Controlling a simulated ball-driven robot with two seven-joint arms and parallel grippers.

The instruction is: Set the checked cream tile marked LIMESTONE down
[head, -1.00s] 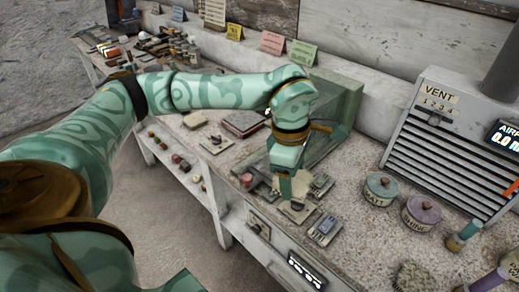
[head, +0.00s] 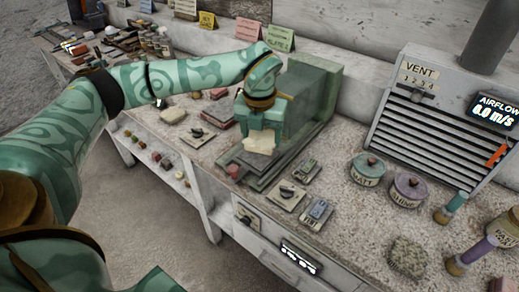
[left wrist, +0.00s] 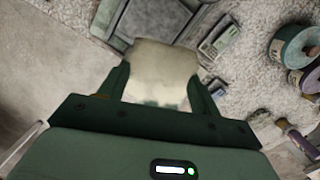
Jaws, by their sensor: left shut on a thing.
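My left gripper (head: 262,122) is shut on a pale cream tile (head: 260,142). It holds the tile at the front of a green glassy-sided machine (head: 312,95), above its dark flat bed (head: 262,181). I cannot tell whether the tile touches the bed. In the left wrist view the tile (left wrist: 165,65) sits between the two fingers of my left gripper (left wrist: 158,88). No checks or LIMESTONE lettering can be read on it. My right gripper is not in view.
Small switch plates (head: 287,194) and a grey keyed block (head: 317,211) lie right of the bed. Lidded jars (head: 367,170) (head: 407,188) and a vent box (head: 432,110) stand further right. A red knob (head: 233,170) is at the bed's front left.

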